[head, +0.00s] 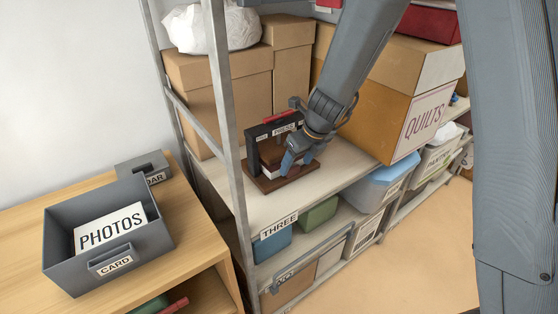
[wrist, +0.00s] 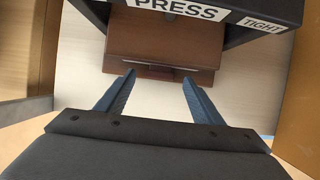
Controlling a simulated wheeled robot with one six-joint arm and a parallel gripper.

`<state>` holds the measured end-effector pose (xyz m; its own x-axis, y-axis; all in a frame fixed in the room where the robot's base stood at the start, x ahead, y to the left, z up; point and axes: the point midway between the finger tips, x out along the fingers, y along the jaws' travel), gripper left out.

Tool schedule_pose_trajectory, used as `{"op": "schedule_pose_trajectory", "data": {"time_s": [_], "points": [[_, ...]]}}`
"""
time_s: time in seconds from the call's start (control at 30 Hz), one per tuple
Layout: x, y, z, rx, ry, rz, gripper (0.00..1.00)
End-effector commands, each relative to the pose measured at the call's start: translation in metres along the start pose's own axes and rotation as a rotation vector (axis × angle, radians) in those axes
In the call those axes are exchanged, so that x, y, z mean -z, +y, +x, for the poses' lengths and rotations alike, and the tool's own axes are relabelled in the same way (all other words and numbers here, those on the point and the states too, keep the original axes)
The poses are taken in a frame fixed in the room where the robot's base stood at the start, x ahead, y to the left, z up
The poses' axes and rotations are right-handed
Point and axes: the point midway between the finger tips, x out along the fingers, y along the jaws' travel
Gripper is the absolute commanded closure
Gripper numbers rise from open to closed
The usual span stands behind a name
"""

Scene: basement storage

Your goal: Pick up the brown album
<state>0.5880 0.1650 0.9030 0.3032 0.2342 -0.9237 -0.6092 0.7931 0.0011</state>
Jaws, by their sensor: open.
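A dark press (head: 258,150) stands on the shelf, labelled PRESS and, in the wrist view, TIGHT; its black top bar (wrist: 225,14) crosses the top of that view. Brown slabs (wrist: 160,42) show under the bar, with a thin dark red edge below them. The brown album appears to be among these, but I cannot tell it surely from the press's own wooden parts. My gripper (wrist: 158,79) is open and empty, its two blue fingers pointing at the front of the press. In the head view my gripper (head: 291,161) partly hides the press's right side.
Cardboard boxes (head: 220,95) stand behind the press, and a QUILTS box (head: 400,115) stands close on the right. Metal shelf posts (head: 228,130) rise at the left. A grey PHOTOS bin (head: 65,262) sits on the wooden table (head: 195,240). Bare shelf (head: 345,170) lies right of the press.

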Motion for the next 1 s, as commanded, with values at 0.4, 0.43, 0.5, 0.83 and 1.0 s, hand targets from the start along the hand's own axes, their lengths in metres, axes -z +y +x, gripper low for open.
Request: {"op": "schedule_pose_trajectory", "data": {"time_s": [0.4, 0.43, 0.5, 0.83, 1.0], "points": [[0.000, 0.001, 0.027, 0.000, 0.000, -0.003, 0.39], [0.000, 0.001, 0.027, 0.000, 0.000, -0.003, 0.39], [0.000, 0.001, 0.027, 0.000, 0.000, -0.003, 0.44], [0.000, 0.000, 0.027, 0.001, -0.001, -0.003, 0.80], [-0.001, 0.000, 0.026, 0.001, -0.001, -0.003, 0.80]]}}
